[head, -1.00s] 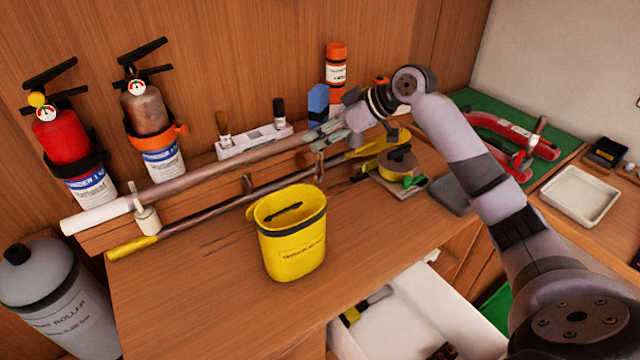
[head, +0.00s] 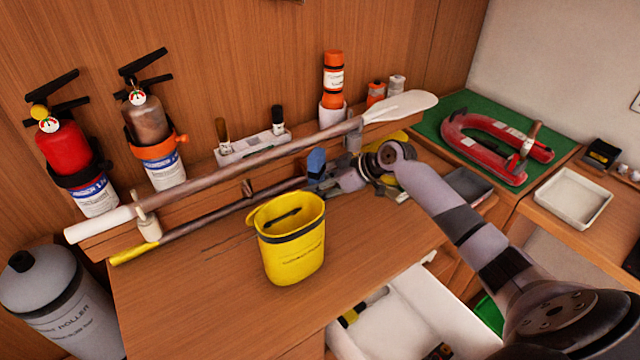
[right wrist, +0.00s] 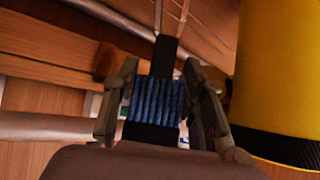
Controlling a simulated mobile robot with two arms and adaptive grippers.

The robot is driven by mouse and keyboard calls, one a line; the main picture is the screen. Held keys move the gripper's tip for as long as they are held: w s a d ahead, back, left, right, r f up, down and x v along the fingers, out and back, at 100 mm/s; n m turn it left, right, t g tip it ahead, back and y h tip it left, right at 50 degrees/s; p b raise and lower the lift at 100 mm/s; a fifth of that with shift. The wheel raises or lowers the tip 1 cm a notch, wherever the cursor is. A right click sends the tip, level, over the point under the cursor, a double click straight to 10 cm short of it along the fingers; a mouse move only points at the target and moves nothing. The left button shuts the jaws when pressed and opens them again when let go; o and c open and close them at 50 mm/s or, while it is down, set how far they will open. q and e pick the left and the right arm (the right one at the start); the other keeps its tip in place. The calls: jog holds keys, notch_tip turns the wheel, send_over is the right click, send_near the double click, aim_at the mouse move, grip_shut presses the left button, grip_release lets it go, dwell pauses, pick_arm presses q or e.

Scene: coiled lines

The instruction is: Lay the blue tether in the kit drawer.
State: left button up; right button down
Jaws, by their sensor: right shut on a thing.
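The blue tether is a ribbed blue coil with a black strap; it shows in the right wrist view (right wrist: 155,100) between the fingers, and in the head view (head: 316,161) as a small blue block. My right gripper (head: 328,181) is shut on it, behind the yellow bucket and above the bench, by the lower pole. In the right wrist view the fingers (right wrist: 160,105) press on both sides of the coil. The kit drawer (head: 425,290) is an open white drawer at the lower middle, holding a yellow-and-black handled tool and other partly hidden items. My left gripper is out of view.
A yellow bucket (head: 290,240) stands on the bench close to my right gripper. A long paddle (head: 250,160) lies on pegs along the back, above a second pole (head: 190,220). Two fire extinguishers (head: 65,150) hang at left. The bench front left is clear.

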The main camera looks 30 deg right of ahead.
jog(key=c, duration=1.3)
grip_release()
